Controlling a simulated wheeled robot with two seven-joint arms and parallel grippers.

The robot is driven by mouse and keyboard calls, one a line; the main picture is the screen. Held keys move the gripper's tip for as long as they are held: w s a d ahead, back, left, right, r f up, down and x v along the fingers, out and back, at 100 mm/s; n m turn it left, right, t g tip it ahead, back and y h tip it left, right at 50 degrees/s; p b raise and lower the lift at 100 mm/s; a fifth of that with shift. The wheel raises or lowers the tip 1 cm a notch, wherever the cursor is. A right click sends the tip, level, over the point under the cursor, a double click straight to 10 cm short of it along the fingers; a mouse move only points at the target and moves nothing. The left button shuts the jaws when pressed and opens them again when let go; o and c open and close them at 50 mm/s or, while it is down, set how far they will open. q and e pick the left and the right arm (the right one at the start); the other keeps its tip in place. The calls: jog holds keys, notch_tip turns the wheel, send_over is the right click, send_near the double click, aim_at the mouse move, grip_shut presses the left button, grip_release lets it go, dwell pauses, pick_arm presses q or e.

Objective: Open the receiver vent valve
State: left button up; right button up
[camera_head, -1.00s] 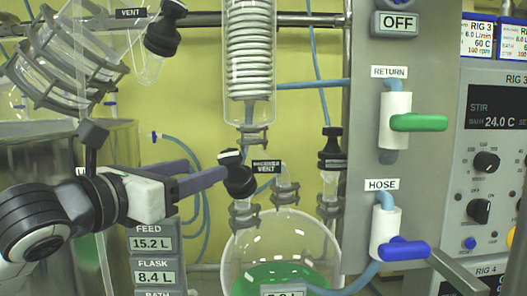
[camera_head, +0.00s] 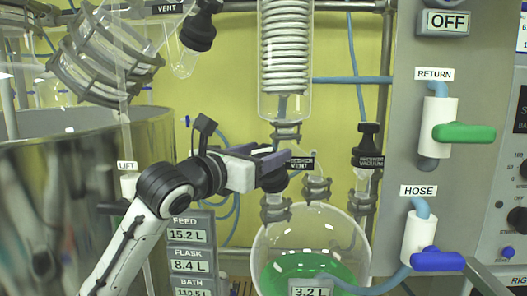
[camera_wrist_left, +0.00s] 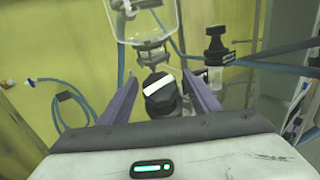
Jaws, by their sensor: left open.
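The receiver vent valve has a black knob with a white bar; in the left wrist view the knob (camera_wrist_left: 160,97) sits between the two fingers, the white bar tilted. In the head view the knob (camera_head: 273,182) is partly hidden behind my left gripper (camera_head: 270,162). The vent label (camera_head: 302,163) is partly covered too. My left gripper also shows in the left wrist view (camera_wrist_left: 160,80), open, with a finger on each side of the knob and visible gaps. The receiver flask (camera_head: 310,235), holding green liquid, is below. My right gripper is not in view.
A coiled glass condenser (camera_head: 285,60) hangs above the gripper. A black receiver vacuum valve (camera_head: 368,145) stands to the right. A grey panel carries a green return handle (camera_head: 464,133) and a blue hose handle (camera_head: 438,261). A metal vessel (camera_head: 70,200) is at left.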

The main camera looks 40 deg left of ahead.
pick_arm(q)
jog(key=c, duration=1.1)
jog(key=shift+o, duration=0.2)
jog(key=shift+n+y, duration=0.4)
